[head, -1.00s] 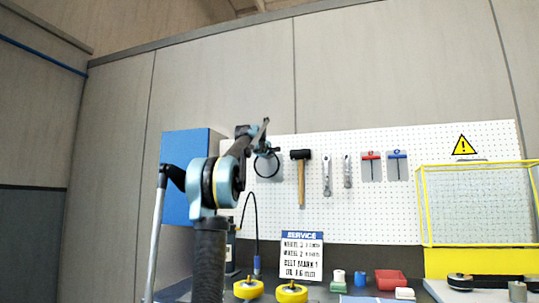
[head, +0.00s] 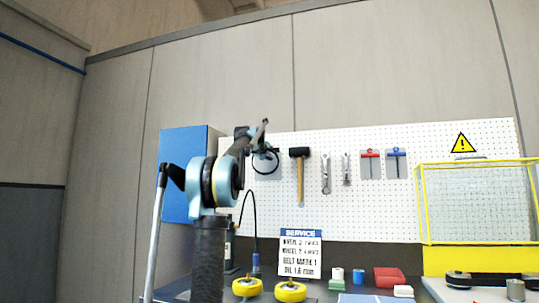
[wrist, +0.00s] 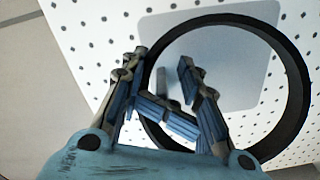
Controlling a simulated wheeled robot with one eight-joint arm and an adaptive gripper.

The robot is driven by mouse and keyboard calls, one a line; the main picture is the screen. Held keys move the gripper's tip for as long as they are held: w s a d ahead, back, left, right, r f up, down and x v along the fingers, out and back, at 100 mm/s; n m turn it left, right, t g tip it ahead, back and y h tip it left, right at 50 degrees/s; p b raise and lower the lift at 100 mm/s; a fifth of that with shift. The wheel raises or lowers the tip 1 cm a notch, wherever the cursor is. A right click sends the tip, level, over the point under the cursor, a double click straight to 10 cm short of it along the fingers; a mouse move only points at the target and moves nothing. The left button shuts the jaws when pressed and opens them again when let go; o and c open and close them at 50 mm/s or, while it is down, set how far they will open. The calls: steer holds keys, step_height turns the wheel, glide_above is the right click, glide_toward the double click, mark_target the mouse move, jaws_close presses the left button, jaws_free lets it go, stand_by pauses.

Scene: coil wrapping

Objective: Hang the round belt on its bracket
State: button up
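The round belt is a black ring (wrist: 296,80) that stands in front of a pale grey plate (wrist: 235,70) on the pegboard. In the head view the belt (head: 277,163) shows as a small dark ring beside my gripper (head: 262,148). In the wrist view my gripper (wrist: 162,60) has its two fingers apart, with the left side of the belt running between them. The right finger lies across the inside of the ring. A small grey piece, perhaps the bracket, shows between the fingers. The fingers hide much of it, so I cannot tell whether the belt rests on it.
A hammer (head: 300,175), wrenches (head: 326,174) and red and blue-handled tools hang to the right on the pegboard (head: 350,215). A blue cabinet (head: 180,150) is at left. Yellow wheels (head: 290,292), a service sign (head: 300,255) and a yellow-framed cage (head: 475,205) are lower down.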

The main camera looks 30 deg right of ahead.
steer(key=shift+w+a+f, duration=0.1)
steer(key=shift+w+f, duration=0.15)
steer(key=shift+w, duration=0.3)
steer(key=shift+s+r, duration=0.4)
steer(key=shift+s, duration=0.3)
steer(key=v, duration=1.2)
steer(key=shift+f, duration=0.25)
